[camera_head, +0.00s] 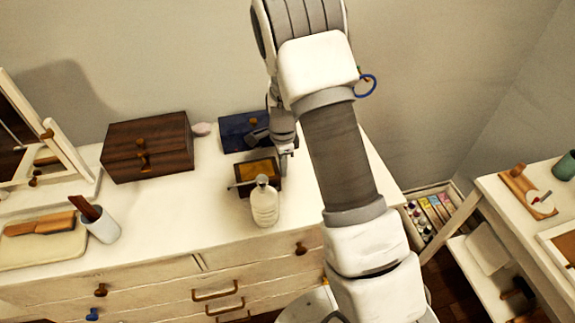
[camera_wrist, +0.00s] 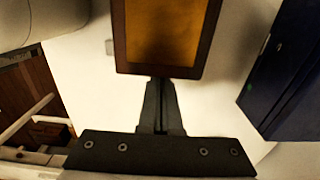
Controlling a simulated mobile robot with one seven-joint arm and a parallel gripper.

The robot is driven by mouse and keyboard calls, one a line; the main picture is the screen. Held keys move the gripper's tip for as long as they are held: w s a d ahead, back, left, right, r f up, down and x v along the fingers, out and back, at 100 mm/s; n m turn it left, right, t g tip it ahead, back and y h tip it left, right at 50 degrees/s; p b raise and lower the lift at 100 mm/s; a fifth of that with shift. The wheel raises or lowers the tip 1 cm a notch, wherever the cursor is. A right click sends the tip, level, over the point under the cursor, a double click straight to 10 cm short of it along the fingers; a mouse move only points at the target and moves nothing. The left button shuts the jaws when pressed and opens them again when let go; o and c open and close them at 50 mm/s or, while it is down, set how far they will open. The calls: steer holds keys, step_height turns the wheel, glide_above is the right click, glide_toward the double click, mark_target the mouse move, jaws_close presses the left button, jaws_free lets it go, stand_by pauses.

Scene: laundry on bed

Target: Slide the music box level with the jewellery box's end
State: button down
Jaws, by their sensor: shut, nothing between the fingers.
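The music box (camera_head: 262,170) is a small dark brown box with an amber top and a thin crank at its left. It stands on the white dresser, and its amber top fills the upper middle of the wrist view (camera_wrist: 165,32). The dark blue box (camera_head: 236,134), which I take as the jewellery box, stands behind it; it is at the right of the wrist view (camera_wrist: 290,75). My gripper (camera_head: 284,158) is shut and empty at the music box's right side. In the wrist view its fingertips (camera_wrist: 160,84) meet the box's near edge; I cannot tell whether they touch.
A white bottle (camera_head: 265,204) stands close in front of the music box. A brown wooden box (camera_head: 150,147) with knobs and a pink item (camera_head: 201,129) are to the left. A cup (camera_head: 102,226) and a mirror (camera_head: 45,150) are farther left. The dresser top (camera_head: 190,205) is clear between.

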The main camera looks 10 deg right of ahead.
mark_target(237, 173)
steer(key=a+p, duration=0.1)
steer(key=a, duration=1.6)
steer(key=shift+a, duration=0.2)
steer(key=shift+d, duration=0.6)
steer(key=d, duration=0.3)
steer(key=shift+w+d, duration=0.1)
steer(key=shift+d, duration=0.05)
steer(key=r, duration=1)
steer(key=shift+a+r, duration=0.1)
steer(key=shift+a, duration=0.1)
